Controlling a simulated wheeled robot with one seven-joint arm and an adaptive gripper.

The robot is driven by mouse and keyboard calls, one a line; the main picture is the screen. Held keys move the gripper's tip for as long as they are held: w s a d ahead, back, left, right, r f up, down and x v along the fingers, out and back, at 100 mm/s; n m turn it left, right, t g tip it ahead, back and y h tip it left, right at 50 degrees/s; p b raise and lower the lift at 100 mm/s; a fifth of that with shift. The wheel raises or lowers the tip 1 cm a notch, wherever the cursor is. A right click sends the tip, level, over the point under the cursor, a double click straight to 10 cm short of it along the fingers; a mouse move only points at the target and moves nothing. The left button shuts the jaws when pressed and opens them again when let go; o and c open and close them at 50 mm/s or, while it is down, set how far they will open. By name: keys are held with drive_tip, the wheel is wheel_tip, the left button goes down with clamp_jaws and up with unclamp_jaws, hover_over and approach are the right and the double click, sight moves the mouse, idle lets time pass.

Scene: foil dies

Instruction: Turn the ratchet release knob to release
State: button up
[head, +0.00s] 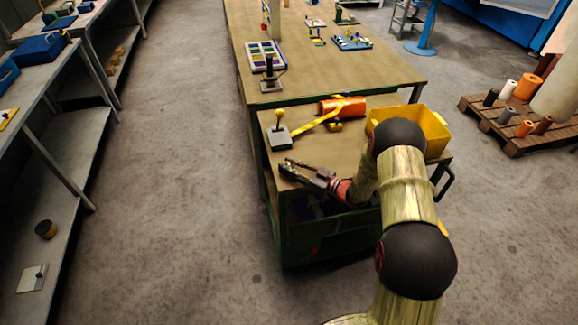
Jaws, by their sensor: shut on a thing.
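A yellow ball knob (279,114) stands upright on a short stem on a grey box (280,138), at the left of the cart's top. I cannot tell for sure whether this is the ratchet release knob. A yellow strap (313,127) runs from near the box to an orange roll (341,106). A small yellow and dark piece (335,126) lies below the roll. My gripper (284,166) is low over the cart's front left, in front of the grey box and apart from the yellow ball. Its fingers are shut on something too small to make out.
A yellow bin (434,130) stands at the cart's right, partly hidden by my arm. A longer bench (330,68) with a black-handled lever (270,72) stands behind. Shelving is at the left, a pallet (520,128) at the right. The floor left of the cart is clear.

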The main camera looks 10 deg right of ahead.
drive_tip(key=c, duration=0.5)
drive_tip(key=shift+m+t+h, duration=0.3)
drive_tip(key=shift+h, duration=0.1)
drive_tip(key=m+t+h, duration=0.2)
drive_tip(key=h, duration=0.1)
drive_tip(key=shift+a+m, duration=0.15)
drive_tip(key=shift+m, duration=0.15)
drive_tip(key=m+t+h+b, duration=0.1)
drive_tip(key=m+h, duration=0.1)
drive_tip(key=h, duration=0.1)
drive_tip(key=m+t+h+b, duration=0.1)
drive_tip(key=m+h, duration=0.1)
drive_tip(key=h, duration=0.1)
drive_tip(key=shift+a+f+h, duration=0.1)
drive_tip(key=shift+h, duration=0.3)
drive_tip(key=m+h+b, duration=0.1)
drive_tip(key=m+h, duration=0.2)
drive_tip(key=h, duration=0.1)
drive_tip(key=m+h+b, duration=0.2)
drive_tip(key=h, duration=0.2)
drive_tip(key=shift+m, duration=0.4)
drive_tip(key=m+g+h, duration=0.2)
drive_tip(key=h, duration=0.1)
drive_tip(key=m+g+h+b, duration=0.1)
drive_tip(key=m+g+h, duration=0.1)
drive_tip(key=h, duration=0.1)
drive_tip(key=shift+m+h, duration=0.4)
drive_tip(key=shift+d+r+g, duration=0.2)
drive_tip(key=shift+g, duration=0.2)
drive_tip(key=o, duration=1)
